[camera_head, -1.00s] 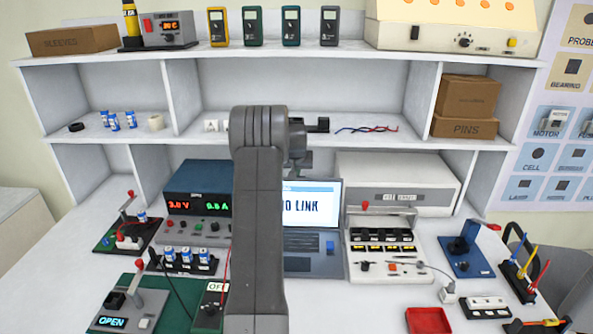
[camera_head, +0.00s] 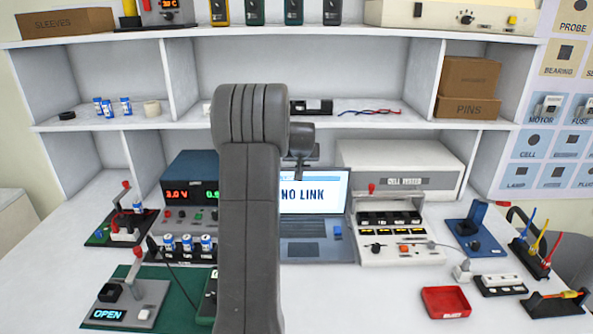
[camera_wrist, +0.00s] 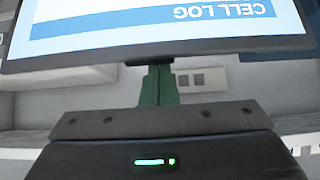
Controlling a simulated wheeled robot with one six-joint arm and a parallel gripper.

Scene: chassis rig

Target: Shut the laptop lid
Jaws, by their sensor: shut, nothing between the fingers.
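The laptop (camera_head: 316,250) stands open on the bench, its lid upright, with "NO LINK" on the lit screen (camera_head: 318,194). My arm covers its left part in the head view. In the wrist view the screen (camera_wrist: 170,18) fills the top, upside down, with a "CELL LOG" banner. My gripper (camera_wrist: 153,66) is shut and empty. Its green fingers reach to the dark top edge of the lid; I cannot tell whether they touch it. In the head view the fingers are not clear; my dark wrist hangs just above the lid's top.
A control box (camera_head: 398,238) with a red-knobbed lever stands close right of the laptop. A white cell tester (camera_head: 405,181) is behind it. A blue power supply (camera_head: 190,185) stands to the left. A red tray (camera_head: 446,302) lies at the front right. The shelf (camera_head: 370,122) is above.

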